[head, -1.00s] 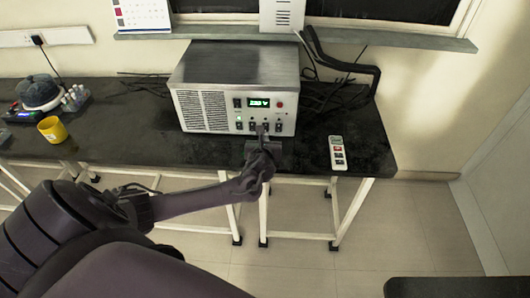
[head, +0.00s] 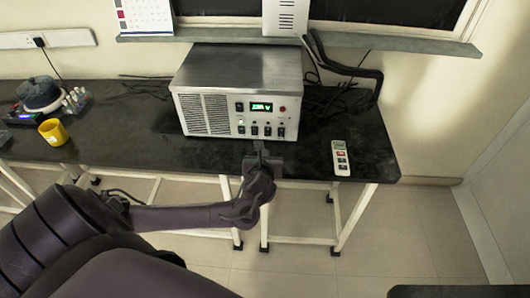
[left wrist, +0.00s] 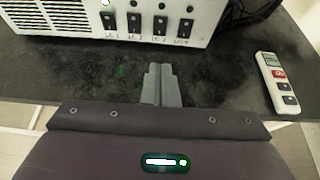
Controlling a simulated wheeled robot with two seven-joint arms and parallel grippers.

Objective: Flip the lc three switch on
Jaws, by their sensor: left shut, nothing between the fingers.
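The metal power box (head: 238,75) stands on the black bench with its front panel towards me. A row of several black rocker switches runs along the panel's lower edge. The third switch from the left (head: 267,131) also shows in the left wrist view (left wrist: 160,25). The labels are too small to read surely, so I cannot tell which is lc three or its position. My left gripper (head: 260,147) is shut and empty, in front of the panel and apart from the switches. Its closed fingers (left wrist: 161,85) point towards the row. My right gripper is out of view.
A yellow mug (head: 54,132) and a dark round pot (head: 40,93) stand at the left. Cables lie behind the box. The bench before the panel is clear.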

